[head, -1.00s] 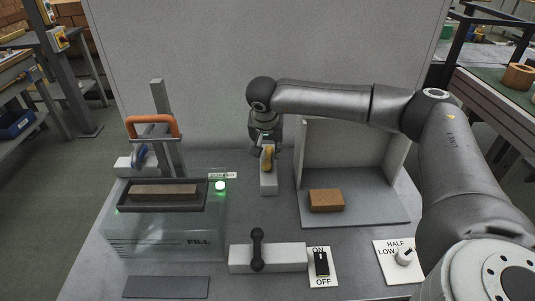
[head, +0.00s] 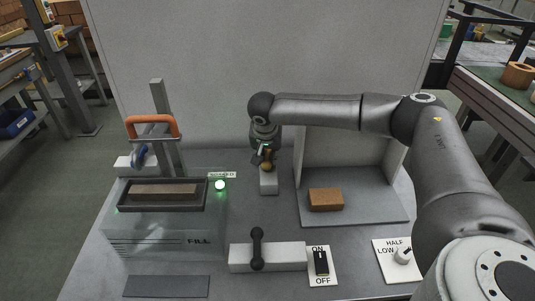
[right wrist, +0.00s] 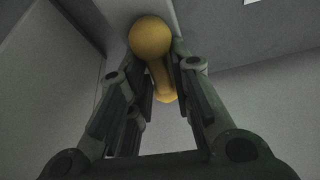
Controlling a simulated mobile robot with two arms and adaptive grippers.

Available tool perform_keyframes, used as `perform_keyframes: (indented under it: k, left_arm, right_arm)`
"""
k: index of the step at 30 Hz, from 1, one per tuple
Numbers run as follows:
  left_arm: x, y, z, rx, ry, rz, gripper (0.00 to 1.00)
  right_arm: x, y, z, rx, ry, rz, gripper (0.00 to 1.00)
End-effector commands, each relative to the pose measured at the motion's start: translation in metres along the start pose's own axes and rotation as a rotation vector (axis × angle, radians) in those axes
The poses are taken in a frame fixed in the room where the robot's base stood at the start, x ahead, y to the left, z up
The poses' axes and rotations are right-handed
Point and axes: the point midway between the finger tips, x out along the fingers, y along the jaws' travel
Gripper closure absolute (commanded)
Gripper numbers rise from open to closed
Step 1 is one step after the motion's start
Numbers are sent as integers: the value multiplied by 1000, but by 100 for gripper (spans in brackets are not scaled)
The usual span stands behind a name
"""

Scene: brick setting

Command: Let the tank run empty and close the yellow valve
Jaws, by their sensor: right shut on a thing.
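The yellow valve handle (head: 267,164) sits on a pale block (head: 268,185) at the middle back of the bench. My right gripper (head: 265,153) comes down from above and is shut on the handle, hiding part of it. In the right wrist view the handle (right wrist: 151,40) with its round end lies between the two fingers (right wrist: 160,72). The clear tank (head: 160,243), marked FILL, stands at the left; its water level is hard to make out. A green lamp (head: 220,185) glows beside it. My left gripper is not in view.
A dark tray (head: 120,207) with a brick is over the tank, near an orange handle (head: 152,120). A block with a black lever (head: 257,250), an ON/OFF switch (head: 321,262) and a knob (head: 402,255) line the front. Another brick (head: 326,199) lies in a grey booth.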

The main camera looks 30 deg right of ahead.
Motion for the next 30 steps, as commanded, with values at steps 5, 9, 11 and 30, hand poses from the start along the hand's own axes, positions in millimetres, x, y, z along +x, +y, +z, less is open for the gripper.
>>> perform_keyframes:
  k: [5,9,11,30]
  left_arm:
    - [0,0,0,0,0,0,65]
    - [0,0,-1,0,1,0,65]
    - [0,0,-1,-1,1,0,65]
    - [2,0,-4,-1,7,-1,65]
  right_arm:
    - [0,0,0,11,0,4,100]
    - [0,0,0,25,0,10,100]
    - [0,0,0,30,0,12,100]
    - [0,-5,-1,379,0,156,100]
